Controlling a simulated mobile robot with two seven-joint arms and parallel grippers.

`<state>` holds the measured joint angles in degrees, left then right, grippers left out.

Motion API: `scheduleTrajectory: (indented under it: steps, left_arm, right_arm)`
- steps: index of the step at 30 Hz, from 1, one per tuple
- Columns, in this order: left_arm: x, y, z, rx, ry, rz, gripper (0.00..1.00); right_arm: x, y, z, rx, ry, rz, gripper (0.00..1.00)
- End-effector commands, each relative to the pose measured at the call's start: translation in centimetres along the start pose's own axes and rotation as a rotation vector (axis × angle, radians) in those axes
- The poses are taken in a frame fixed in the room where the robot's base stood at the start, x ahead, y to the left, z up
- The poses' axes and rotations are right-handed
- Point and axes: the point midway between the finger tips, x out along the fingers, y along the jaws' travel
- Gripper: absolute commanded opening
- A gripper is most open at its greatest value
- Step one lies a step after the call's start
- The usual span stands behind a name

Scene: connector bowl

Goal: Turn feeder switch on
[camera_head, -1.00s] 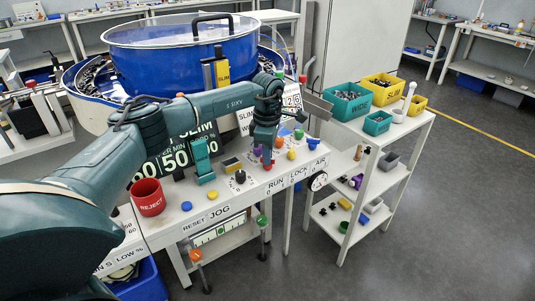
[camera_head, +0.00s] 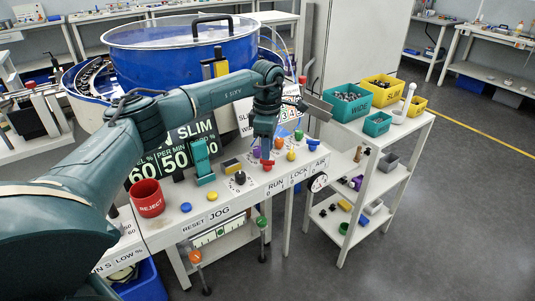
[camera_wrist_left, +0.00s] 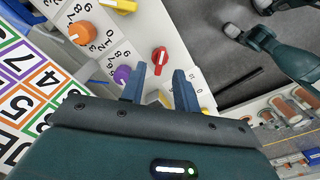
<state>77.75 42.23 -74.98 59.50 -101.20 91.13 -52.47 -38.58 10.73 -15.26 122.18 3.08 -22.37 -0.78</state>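The control panel (camera_head: 222,205) bears several coloured knobs and the labels RUN, LOCK and AIR; no label reading feeder is legible. A red knob (camera_head: 267,166) stands behind the RUN label, and a black knob (camera_head: 240,177) is to its left. My left gripper (camera_head: 266,150) points down over the panel close to the red knob. In the left wrist view its two fingers (camera_wrist_left: 160,83) are apart with no knob held between them. A red knob (camera_wrist_left: 159,58) shows just beyond the fingertips, and a purple knob (camera_wrist_left: 122,74) beside the left finger.
A teal upright block (camera_head: 202,162) and red REJECT cup (camera_head: 148,198) stand left. The blue bowl (camera_head: 180,65) is behind.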

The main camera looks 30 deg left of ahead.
Motion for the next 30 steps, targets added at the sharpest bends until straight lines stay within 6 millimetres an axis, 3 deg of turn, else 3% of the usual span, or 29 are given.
scheduleTrajectory:
  steps: [6, 13, 19, 30]
  left_arm:
    - [-5.2, 0.1, 0.0, -0.001, -0.003, 0.005, 0.31]
    - [-9.0, 0.1, 0.0, -0.001, -0.002, 0.003, 0.31]
    - [-10.1, 0.0, 0.0, -0.001, -0.002, 0.001, 0.31]
    - [-10.1, 0.0, 0.0, -0.001, -0.001, 0.001, 0.31]
  right_arm:
    - [0.2, 0.0, 0.2, 0.008, 0.003, -0.001, 0.67]
    - [0.3, 0.0, 0.1, 0.020, 0.009, 0.002, 0.67]
    - [0.3, 0.0, 0.0, 0.024, 0.011, 0.003, 0.67]
    - [0.3, 0.0, 0.0, 0.022, 0.011, 0.003, 0.67]
